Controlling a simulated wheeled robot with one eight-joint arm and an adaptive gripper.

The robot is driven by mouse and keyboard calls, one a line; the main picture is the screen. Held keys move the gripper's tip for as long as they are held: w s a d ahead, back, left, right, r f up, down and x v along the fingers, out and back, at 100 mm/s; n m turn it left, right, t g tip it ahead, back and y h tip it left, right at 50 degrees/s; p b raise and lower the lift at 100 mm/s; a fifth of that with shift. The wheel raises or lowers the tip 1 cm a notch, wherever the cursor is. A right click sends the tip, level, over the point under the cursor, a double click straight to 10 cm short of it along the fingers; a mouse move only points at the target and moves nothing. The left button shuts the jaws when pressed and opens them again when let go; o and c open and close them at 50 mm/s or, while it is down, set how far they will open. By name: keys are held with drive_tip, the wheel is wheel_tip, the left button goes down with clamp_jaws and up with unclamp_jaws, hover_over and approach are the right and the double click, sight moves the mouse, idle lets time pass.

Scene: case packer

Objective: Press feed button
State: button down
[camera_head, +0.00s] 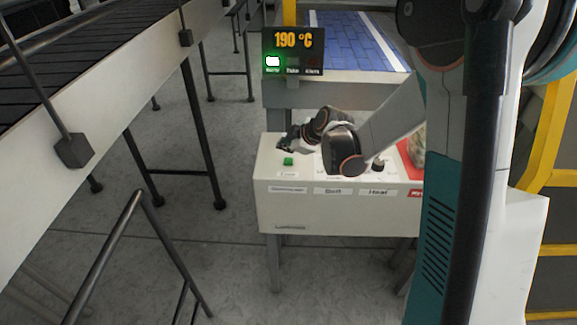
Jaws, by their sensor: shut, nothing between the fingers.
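A small green button (288,161) stands on the top left of a white control box (335,212). A small label below the button is too small to read surely. My gripper (284,146) is shut and empty just above and behind the green button, with its fingers pointing left. Whether the fingertips touch the button or the box cannot be told. My forearm and wrist cover the middle of the box top.
A display (293,52) reads 190 °C with a lit green lamp. A conveyor (90,85) runs along the left, with a handrail (95,265) in front. A yellow frame (557,150) stands at the right. Grey floor lies between conveyor and box.

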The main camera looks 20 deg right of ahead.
sight(289, 161)
drive_tip(key=shift+f+b, duration=0.45)
drive_tip(key=shift+f, duration=0.5)
idle(0.7)
drive_tip(key=shift+f+b, duration=0.35)
drive_tip(key=shift+b, duration=0.05)
